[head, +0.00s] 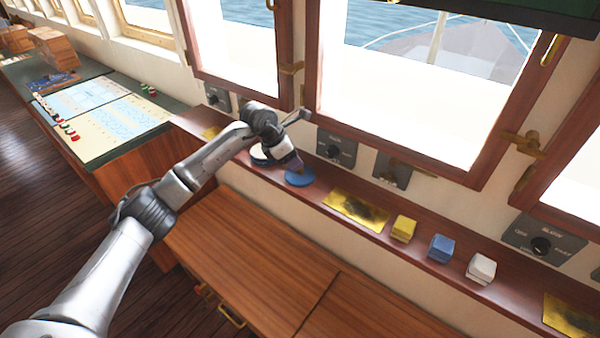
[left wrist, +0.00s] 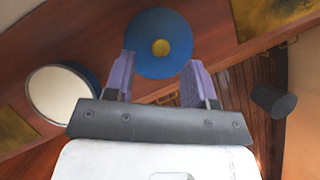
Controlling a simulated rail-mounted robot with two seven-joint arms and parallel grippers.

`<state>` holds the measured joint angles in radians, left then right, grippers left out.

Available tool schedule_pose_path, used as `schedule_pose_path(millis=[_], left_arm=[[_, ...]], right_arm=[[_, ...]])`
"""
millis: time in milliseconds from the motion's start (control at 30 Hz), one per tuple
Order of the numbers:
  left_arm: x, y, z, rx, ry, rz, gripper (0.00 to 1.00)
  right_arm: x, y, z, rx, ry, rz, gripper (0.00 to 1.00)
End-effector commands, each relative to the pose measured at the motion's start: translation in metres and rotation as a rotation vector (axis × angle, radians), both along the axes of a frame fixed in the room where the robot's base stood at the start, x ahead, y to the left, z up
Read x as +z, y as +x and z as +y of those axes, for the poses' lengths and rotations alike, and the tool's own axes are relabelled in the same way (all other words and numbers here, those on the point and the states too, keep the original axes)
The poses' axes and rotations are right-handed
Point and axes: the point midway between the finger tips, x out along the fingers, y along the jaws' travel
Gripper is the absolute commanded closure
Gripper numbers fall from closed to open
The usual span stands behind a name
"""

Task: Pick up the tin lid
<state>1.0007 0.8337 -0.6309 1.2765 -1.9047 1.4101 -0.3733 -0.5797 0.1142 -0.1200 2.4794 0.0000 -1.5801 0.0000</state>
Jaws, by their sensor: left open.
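The tin lid is a round blue disc (head: 300,178) lying flat on the wooden ledge below the windows. In the left wrist view the lid (left wrist: 160,28) shows a yellow knob at its centre, just beyond my fingertips. My left gripper (head: 292,164) points down over the lid in the head view and partly covers it. Its purple fingers (left wrist: 160,66) are apart with nothing between them. A round tin with a pale inside and a blue rim (left wrist: 60,93) stands beside the lid; the arm partly hides it in the head view (head: 260,160). My right gripper is out of view.
Along the ledge to the right lie a brass plate (head: 356,210), a yellow box (head: 403,229), a blue box (head: 441,248) and a white box (head: 481,268). Control panels with knobs (head: 336,150) sit on the wall behind. A wooden cabinet top (head: 260,265) is clear below.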

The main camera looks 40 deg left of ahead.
Motion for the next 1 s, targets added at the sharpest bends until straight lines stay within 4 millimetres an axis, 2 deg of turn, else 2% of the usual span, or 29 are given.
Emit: schedule_pose_path(millis=[100, 300, 633, 1000], left_arm=[[-0.013, 0.005, -0.005, -0.001, -0.002, 0.005, 0.49], [-0.032, 0.013, -0.01, 0.0, -0.001, 0.002, 0.49], [-0.038, 0.015, -0.011, 0.0, 0.001, 0.001, 0.49], [-0.037, 0.015, -0.011, 0.0, 0.001, 0.001, 0.84]], right_arm=[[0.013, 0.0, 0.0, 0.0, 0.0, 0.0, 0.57], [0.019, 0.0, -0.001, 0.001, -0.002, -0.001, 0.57], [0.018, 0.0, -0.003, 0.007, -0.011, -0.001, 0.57], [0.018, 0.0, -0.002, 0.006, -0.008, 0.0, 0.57]])
